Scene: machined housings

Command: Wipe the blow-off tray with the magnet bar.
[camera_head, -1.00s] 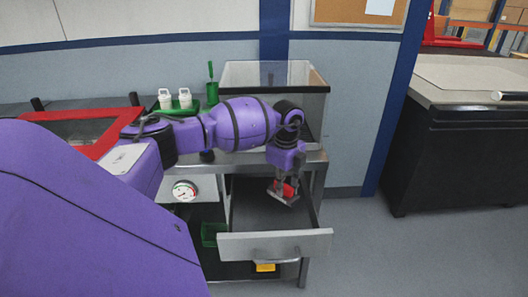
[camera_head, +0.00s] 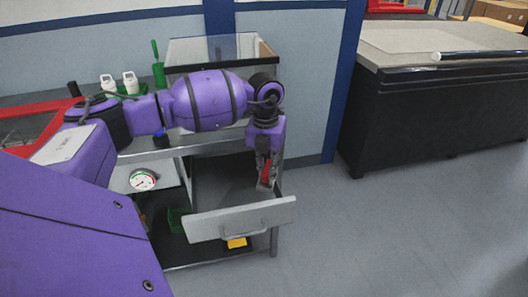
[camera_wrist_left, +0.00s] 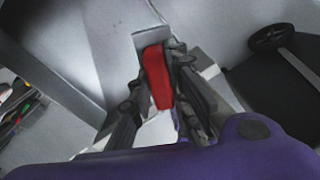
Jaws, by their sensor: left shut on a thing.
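My left gripper (camera_head: 266,184) is shut on a red piece with a grey end, which I take to be the magnet bar (camera_wrist_left: 157,78). In the head view it is held pointing down at the right side of an open drawer (camera_head: 242,219). In the left wrist view the gripper's fingers (camera_wrist_left: 165,105) clasp the red part, with the grey end beyond. I cannot tell whether the bar touches the drawer. No thing in view is clearly the blow-off tray. My right gripper is out of view.
A clear-sided box (camera_head: 221,47) stands on the bench behind my left arm. Two white bottles (camera_head: 130,83) and a green holder (camera_head: 159,74) stand beside it. A gauge (camera_head: 143,180) and a green bin (camera_head: 178,220) are below. A black cabinet (camera_head: 430,115) stands right; floor between is clear.

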